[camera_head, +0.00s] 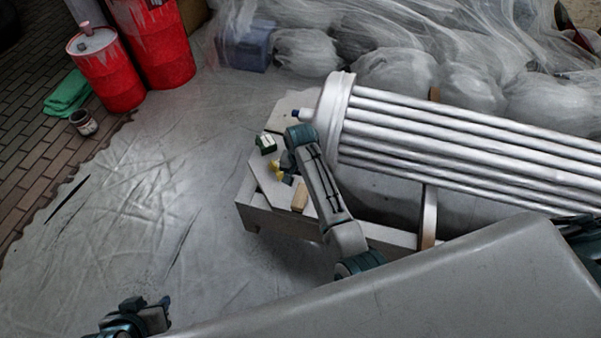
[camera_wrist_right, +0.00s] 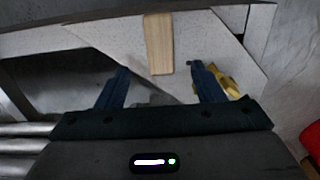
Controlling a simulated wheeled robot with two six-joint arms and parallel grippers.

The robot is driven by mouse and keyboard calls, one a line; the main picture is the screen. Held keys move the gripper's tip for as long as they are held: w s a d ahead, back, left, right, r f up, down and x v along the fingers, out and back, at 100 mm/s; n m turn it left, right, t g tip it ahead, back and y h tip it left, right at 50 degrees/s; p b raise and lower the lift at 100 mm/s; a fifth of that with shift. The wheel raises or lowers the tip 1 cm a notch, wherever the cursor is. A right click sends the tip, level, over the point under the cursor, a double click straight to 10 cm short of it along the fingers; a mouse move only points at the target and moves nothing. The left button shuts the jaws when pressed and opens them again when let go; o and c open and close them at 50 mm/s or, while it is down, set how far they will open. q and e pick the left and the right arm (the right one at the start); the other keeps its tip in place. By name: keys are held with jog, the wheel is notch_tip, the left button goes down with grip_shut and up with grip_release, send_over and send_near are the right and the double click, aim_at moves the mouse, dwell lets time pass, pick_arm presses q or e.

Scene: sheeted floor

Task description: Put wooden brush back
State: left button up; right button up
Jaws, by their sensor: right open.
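A pale wooden piece, which I take to be the wooden brush (camera_head: 299,197), lies on the light board of the low bench; no bristles show. It also shows at the top middle of the right wrist view (camera_wrist_right: 159,43). My right gripper (camera_wrist_right: 158,70) is open and empty, its two dark blue fingers pointing at the near end of the brush, one to each side. In the head view the right gripper (camera_head: 288,172) is partly hidden by its wrist, over the bench beside the brush. My left gripper (camera_head: 152,316) is at the lower left, away from the bench; its jaws are unclear.
A yellow object (camera_head: 277,170) lies by the right gripper, also in the wrist view (camera_wrist_right: 218,80). A large fluted column (camera_head: 450,135) lies across the bench (camera_head: 283,222).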

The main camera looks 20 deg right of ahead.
jog(key=shift+r, duration=1)
jog(key=s+d+r+n+t, duration=0.2)
jog(key=s+d+n, duration=0.15)
jog(key=s, duration=0.75)
jog(key=s+d+r+n+t, duration=0.15)
jog(key=s+d, duration=0.35)
jog(key=s, duration=0.5)
jog(key=s+r+n+t, duration=0.2)
jog(key=s+r, duration=0.5)
jog(key=shift+n, duration=0.4)
